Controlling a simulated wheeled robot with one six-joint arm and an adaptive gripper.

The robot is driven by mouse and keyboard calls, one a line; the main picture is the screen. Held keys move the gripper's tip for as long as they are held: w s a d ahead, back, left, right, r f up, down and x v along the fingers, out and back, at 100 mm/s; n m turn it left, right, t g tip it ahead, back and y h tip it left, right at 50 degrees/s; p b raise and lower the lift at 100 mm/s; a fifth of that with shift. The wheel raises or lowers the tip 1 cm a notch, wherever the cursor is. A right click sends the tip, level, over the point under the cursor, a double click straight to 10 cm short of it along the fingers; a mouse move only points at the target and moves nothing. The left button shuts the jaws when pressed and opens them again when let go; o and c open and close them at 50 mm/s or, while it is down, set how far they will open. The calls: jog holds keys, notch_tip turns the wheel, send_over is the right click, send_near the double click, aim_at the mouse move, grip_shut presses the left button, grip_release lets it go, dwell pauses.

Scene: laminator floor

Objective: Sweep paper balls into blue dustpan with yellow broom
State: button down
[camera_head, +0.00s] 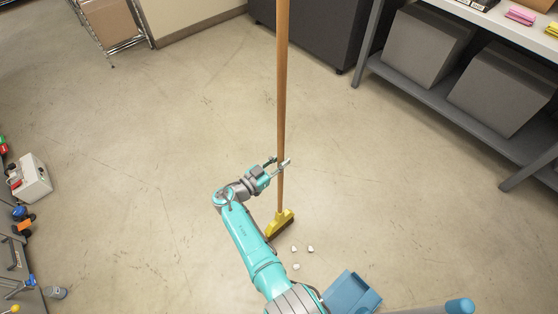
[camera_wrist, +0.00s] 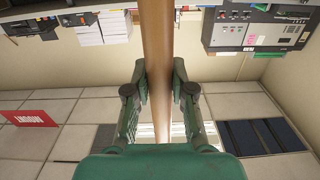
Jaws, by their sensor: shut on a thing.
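The yellow broom (camera_head: 281,223) stands nearly upright on the floor, its long wooden handle (camera_head: 282,80) rising past the top of the head view. My gripper (camera_head: 280,165) is shut on the handle, a little above the broom head. In the wrist view the handle (camera_wrist: 156,45) runs between the two fingers of my gripper (camera_wrist: 160,88). Three small white paper balls (camera_head: 296,267) lie on the floor just right of the broom head, apart from it. The blue dustpan (camera_head: 350,293) lies below them at the bottom edge, partly hidden by my arm.
A grey shelf unit (camera_head: 430,95) with grey boxes stands at upper right. A dark cabinet (camera_head: 325,30) is at the top. A white box (camera_head: 33,180) and a cup (camera_head: 56,293) sit at left.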

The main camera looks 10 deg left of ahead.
jog(key=s+d, duration=0.9)
jog(key=d, duration=0.4)
jog(key=s+d, duration=1)
jog(key=d, duration=0.3)
jog(key=s+d, duration=0.9)
jog(key=d, duration=0.4)
jog(key=shift+s+r, duration=0.25)
jog(key=shift+s, duration=0.15)
dwell(2.8)
dwell(0.3)
